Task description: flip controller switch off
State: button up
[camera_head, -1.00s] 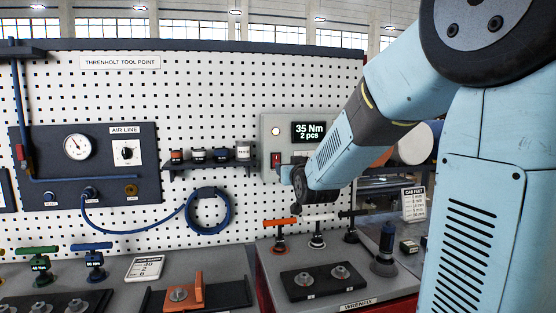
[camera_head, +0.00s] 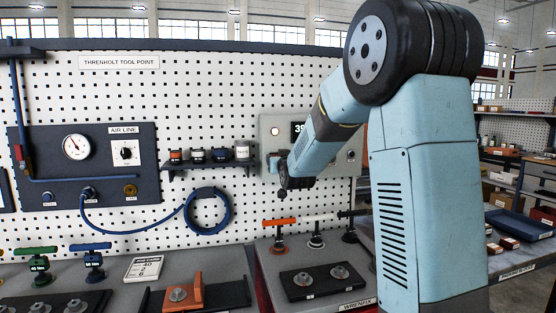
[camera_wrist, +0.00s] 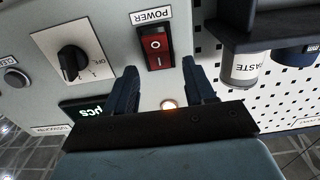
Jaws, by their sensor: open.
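The controller (camera_head: 352,172) is a pale grey box on the pegboard. Its red rocker switch (camera_wrist: 155,48) in a black frame, under the POWER label, shows upside down in the wrist view. A lit lamp (camera_wrist: 169,103) and part of a lit display (camera_wrist: 90,111) are near it; the lamp also shows in the head view (camera_head: 275,131). My gripper (camera_wrist: 160,66) is open and empty, its fingers on either side of the switch's line, seemingly short of the panel. Contact cannot be told. In the head view my arm hides the switch and most of the display.
A rotary knob (camera_wrist: 73,60) and a dark button (camera_wrist: 14,79) are on the same panel. A shelf (camera_head: 210,165) with small jars stands close left of the controller. T-handled tools (camera_head: 279,233) stand on the bench below.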

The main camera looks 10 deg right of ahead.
jog(key=shift+w, duration=1.05)
jog(key=shift+c, duration=0.3)
grip_shut()
jog(key=shift+f+t, duration=0.1)
jog(key=shift+t, duration=0.2)
jog(key=shift+s+f+t, duration=0.15)
jog(key=shift+f+t, duration=0.15)
jog(key=shift+t, duration=0.8)
jog(key=shift+s+f+t, duration=0.1)
jog(key=shift+f+t, duration=0.15)
jog(key=shift+t, duration=0.85)
jog(key=shift+o, duration=0.3)
grip_release()
